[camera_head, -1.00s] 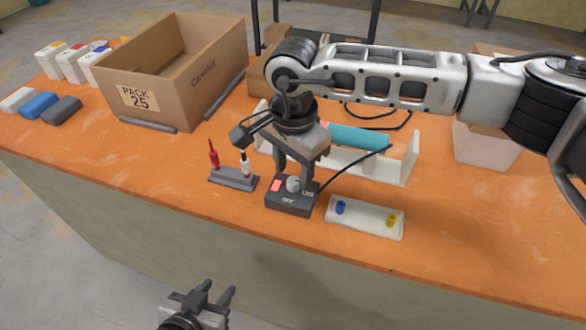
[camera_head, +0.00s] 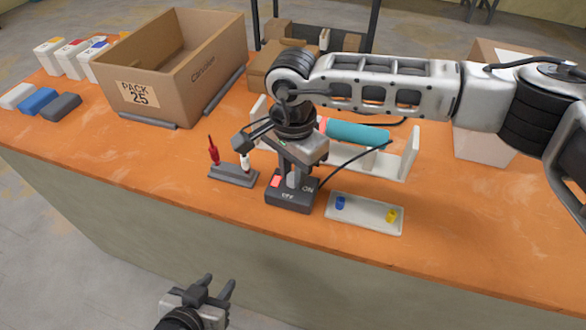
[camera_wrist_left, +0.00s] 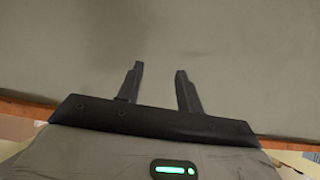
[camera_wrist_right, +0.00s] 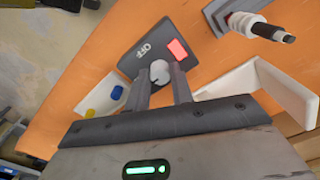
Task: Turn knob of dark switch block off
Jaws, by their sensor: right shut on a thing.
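The dark switch block (camera_head: 288,201) sits near the table's front edge, with "OFF" and "ON" markings, a light grey knob (camera_head: 292,181) and a red-pink patch (camera_head: 275,181). In the right wrist view the knob (camera_wrist_right: 159,71) lies between the fingertips. My right gripper (camera_head: 293,175) reaches down over the block and is shut on the knob; its fingers partly hide it in the head view. My left gripper (camera_head: 218,287) is open and empty, in front of the table and away from the block; its spread fingers show in the left wrist view (camera_wrist_left: 159,72).
A grey holder (camera_head: 233,177) with red and white probes stands just left of the block. A pale tray (camera_head: 365,222) with blue and yellow pegs lies to its right. A white rack with a teal cylinder (camera_head: 357,134) is behind. A cardboard box (camera_head: 190,85) stands back left.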

